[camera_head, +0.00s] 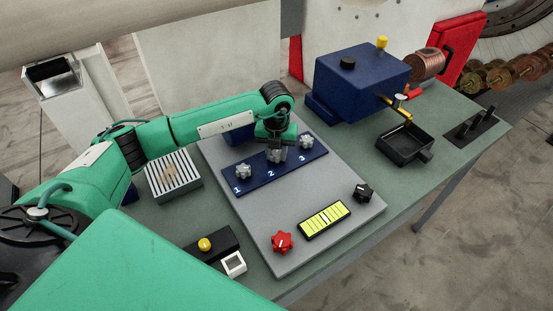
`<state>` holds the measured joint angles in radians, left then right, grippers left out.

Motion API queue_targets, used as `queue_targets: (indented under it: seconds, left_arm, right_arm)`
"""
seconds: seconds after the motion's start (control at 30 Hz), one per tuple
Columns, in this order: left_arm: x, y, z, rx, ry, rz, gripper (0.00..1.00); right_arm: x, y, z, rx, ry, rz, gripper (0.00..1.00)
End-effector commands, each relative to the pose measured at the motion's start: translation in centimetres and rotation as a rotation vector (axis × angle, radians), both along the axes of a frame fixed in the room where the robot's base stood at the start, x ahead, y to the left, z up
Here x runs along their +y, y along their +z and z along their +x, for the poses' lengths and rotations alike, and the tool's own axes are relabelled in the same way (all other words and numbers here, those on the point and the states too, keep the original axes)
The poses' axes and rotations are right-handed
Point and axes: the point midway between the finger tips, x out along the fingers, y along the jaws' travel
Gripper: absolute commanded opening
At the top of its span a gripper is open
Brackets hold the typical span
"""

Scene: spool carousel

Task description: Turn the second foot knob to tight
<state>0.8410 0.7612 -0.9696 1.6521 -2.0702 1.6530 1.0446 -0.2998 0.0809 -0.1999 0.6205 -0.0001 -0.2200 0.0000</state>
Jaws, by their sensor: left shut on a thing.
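A dark blue strip (254,176) on the grey panel (265,220) carries grey lobed foot knobs marked 1, 2 and 3. Knob 1 (243,171) is at the left and knob 3 (306,142) at the right; both stand free. My left gripper (276,147) points down over the middle knob, the second foot knob (276,156), and is shut on it. The gripper hides the top of that knob, so its turn position cannot be read. My right gripper is not in view.
A red knob (282,242), a yellow-green level gauge (325,220) and a black knob (363,192) sit at the panel's front. A blue machine (357,80) and a black tray (405,146) stand right. A ribbed box (173,177) stands left.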

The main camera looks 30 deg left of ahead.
Motion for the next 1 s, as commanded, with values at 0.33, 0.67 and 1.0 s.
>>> queue_targets:
  seconds: [0.33, 0.67, 1.0]
  left_arm:
    - [0.1, -0.4, 0.1, -0.006, -0.326, 0.002, 0.07]
    - [0.1, -0.4, 0.1, -0.006, -0.637, 0.001, 0.07]
    - [0.2, -0.2, 0.2, -0.006, -0.896, 0.001, 0.07]
  right_arm:
    - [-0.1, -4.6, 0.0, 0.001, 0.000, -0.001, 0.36]
    - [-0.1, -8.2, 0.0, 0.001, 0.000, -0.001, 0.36]
    - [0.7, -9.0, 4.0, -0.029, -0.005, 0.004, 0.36]
